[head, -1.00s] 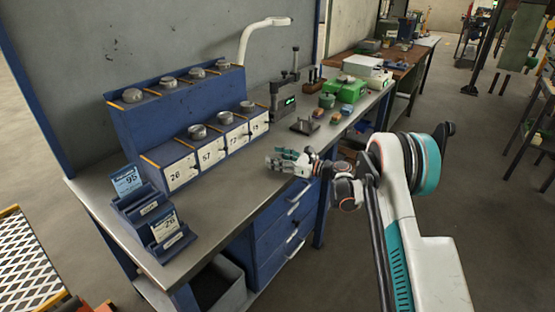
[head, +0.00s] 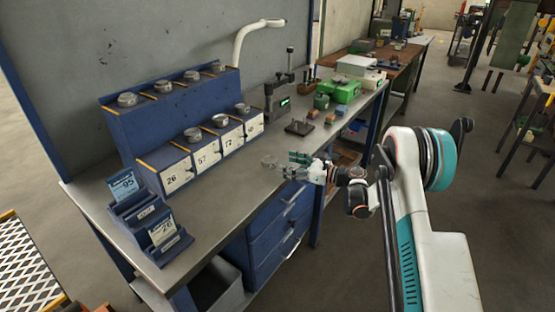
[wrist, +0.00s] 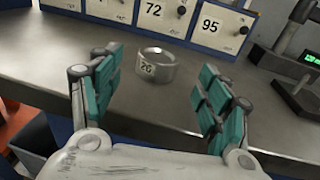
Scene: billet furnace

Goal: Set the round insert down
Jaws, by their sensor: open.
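The round insert (head: 268,161), a short metal ring, stands on the bare steel bench top near the front edge. In the wrist view the round insert (wrist: 156,66) shows a "26" label on its side. My gripper (head: 292,159) is just to the right of it in the head view. In the wrist view my gripper (wrist: 160,84) has its teal-padded fingers spread wide. The insert lies ahead between the fingertips, with a visible gap on both sides. No finger appears to touch it.
The blue two-tier rack (head: 165,122) with numbered bays and several round inserts stands behind. A card holder (head: 150,222) sits at the bench's left end. A gauge stand (head: 277,100) and a small dark block (head: 299,128) stand farther along. Bench top left of the insert is clear.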

